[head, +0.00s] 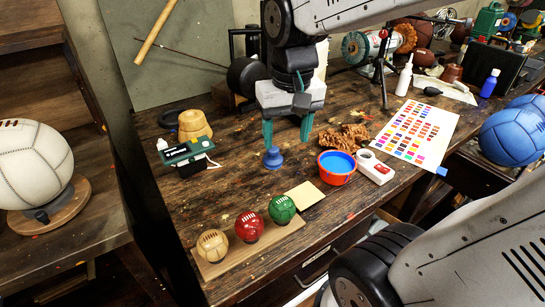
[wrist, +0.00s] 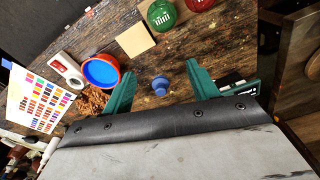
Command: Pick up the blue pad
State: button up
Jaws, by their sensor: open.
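The blue pad (head: 273,159) is a small blue piece with a round knob and a wider round part. It sits on the dark worn wooden table (head: 225,200) near the middle. My gripper (head: 287,144) points down with its green fingers apart and empty; in the head view the left fingertip appears just above the pad. In the wrist view the pad (wrist: 160,87) shows in the gap between the two fingers (wrist: 160,68), touching neither visibly. How high the fingertips are above the table is hard to tell.
An orange bowl with blue inside (head: 336,167) and a white box (head: 374,168) stand to the right. Brown crumpled scraps (head: 343,138) lie behind the bowl. Three small balls (head: 249,226) sit on a board in front. A green device (head: 186,150) lies left.

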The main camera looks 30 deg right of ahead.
jog(key=w+d+f+m, duration=0.1)
jog(key=w+d+f, duration=0.1)
jog(key=w, duration=0.3)
jog(key=w+d+f+m, duration=0.2)
jog(key=w+f, duration=0.1)
jog(key=w, duration=0.3)
jog(key=m, duration=0.2)
send_over(274, 148)
jog(key=shift+g, duration=0.4)
notch_tip(274, 148, down, 5)
jog(key=shift+a+r, duration=0.1)
jog(key=shift+w+f, duration=0.1)
jog(key=shift+f, duration=0.3)
notch_tip(274, 148, down, 7)
jog(key=shift+f, duration=0.15)
jog(key=c, duration=1.1)
